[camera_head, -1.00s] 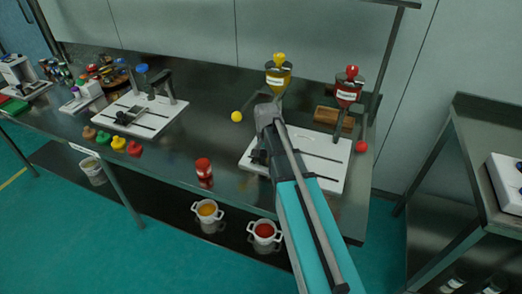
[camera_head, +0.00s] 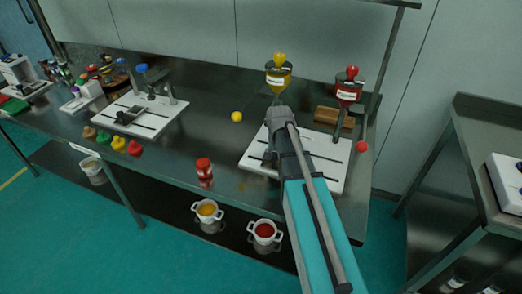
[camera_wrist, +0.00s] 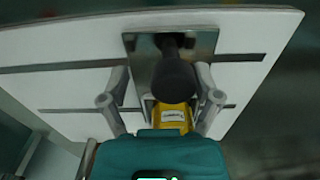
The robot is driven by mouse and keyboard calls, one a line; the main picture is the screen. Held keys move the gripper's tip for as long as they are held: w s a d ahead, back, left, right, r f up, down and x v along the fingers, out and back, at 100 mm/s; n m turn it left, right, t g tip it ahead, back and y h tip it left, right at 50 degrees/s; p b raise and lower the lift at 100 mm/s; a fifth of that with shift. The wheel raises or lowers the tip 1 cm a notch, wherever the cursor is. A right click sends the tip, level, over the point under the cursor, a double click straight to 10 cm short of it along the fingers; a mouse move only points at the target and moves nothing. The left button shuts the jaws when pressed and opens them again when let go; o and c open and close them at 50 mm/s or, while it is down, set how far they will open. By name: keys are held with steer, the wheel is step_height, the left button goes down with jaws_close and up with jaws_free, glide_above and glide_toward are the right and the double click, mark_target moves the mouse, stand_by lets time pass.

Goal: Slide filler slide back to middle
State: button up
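The filler slide (camera_wrist: 143,61) is a metal plate on the white slotted board (camera_wrist: 70,87) in the wrist view. A dark rounded handle (camera_wrist: 174,79) rises from it. My gripper (camera_wrist: 161,74) has its two fingers apart, one on each side of the handle, with a visible gap at the left finger. A yellow labelled object (camera_wrist: 172,116) shows behind the handle, between the fingers. In the head view the white board (camera_head: 325,170) lies on the bench, and my arm hides the slide and most of my gripper.
A red jar (camera_head: 204,168) stands on the bench (camera_head: 215,130) to the left. A second white board (camera_head: 165,121) lies farther left. Bench between the boards is mostly clear.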

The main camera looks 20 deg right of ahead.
steer(key=shift+s+d, duration=0.9)
steer(key=shift+d, duration=0.3)
steer(key=shift+s+d, duration=0.85)
steer(key=shift+d, duration=0.35)
steer(key=shift+o, duration=1.4)
step_height(320, 180, up, 9)
steer(key=p, duration=0.9)
